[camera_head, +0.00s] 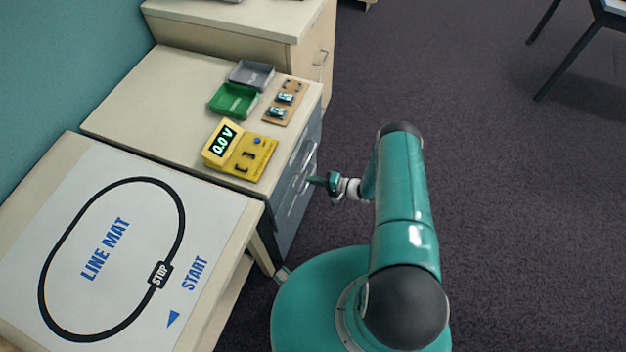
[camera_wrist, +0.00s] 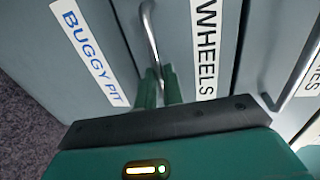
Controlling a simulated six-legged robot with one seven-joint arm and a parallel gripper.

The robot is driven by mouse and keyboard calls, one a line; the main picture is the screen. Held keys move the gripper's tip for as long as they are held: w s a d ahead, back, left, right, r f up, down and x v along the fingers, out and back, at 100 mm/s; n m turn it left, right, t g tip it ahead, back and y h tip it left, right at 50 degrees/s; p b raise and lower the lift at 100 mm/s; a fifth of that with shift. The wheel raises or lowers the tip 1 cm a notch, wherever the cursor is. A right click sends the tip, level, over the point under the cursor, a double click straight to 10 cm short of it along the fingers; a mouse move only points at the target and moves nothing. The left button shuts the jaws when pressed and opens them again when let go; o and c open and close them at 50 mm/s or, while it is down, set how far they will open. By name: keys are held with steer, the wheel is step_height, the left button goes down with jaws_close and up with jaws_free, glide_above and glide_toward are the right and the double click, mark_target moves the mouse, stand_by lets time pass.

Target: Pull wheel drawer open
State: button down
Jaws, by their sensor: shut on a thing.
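The wheel drawer (camera_wrist: 180,30) has a grey front with a white label reading WHEELS (camera_wrist: 206,50). Its metal bar handle (camera_wrist: 150,38) runs between the fingers of my gripper (camera_wrist: 160,84), which is shut on it. In the head view my gripper (camera_head: 318,180) is at the grey front of the drawer cabinet (camera_head: 290,222), beside the handles. The drawer front looks about level with its neighbours in the wrist view. The handle's lower end is hidden behind my fingers.
A panel labelled BUGGY PIT (camera_wrist: 88,50) and another drawer handle (camera_wrist: 296,72) flank the wheel drawer. A yellow meter (camera_head: 240,150), green tray (camera_head: 233,100) and grey tray (camera_head: 251,75) sit on top. A line mat table (camera_head: 215,250) stands nearer.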

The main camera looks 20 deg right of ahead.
steer(key=f+v, duration=0.2)
steer(key=v, duration=0.9)
steer(key=d+f+v, duration=0.1)
steer(key=f+v, duration=0.1)
steer(key=v, duration=1)
steer(key=shift+s+f, duration=0.2)
steer(key=shift+f, duration=0.15)
steer(key=c, duration=1.5)
jaws_free()
steer(key=shift+c, duration=0.2)
steer(key=v, duration=1.4)
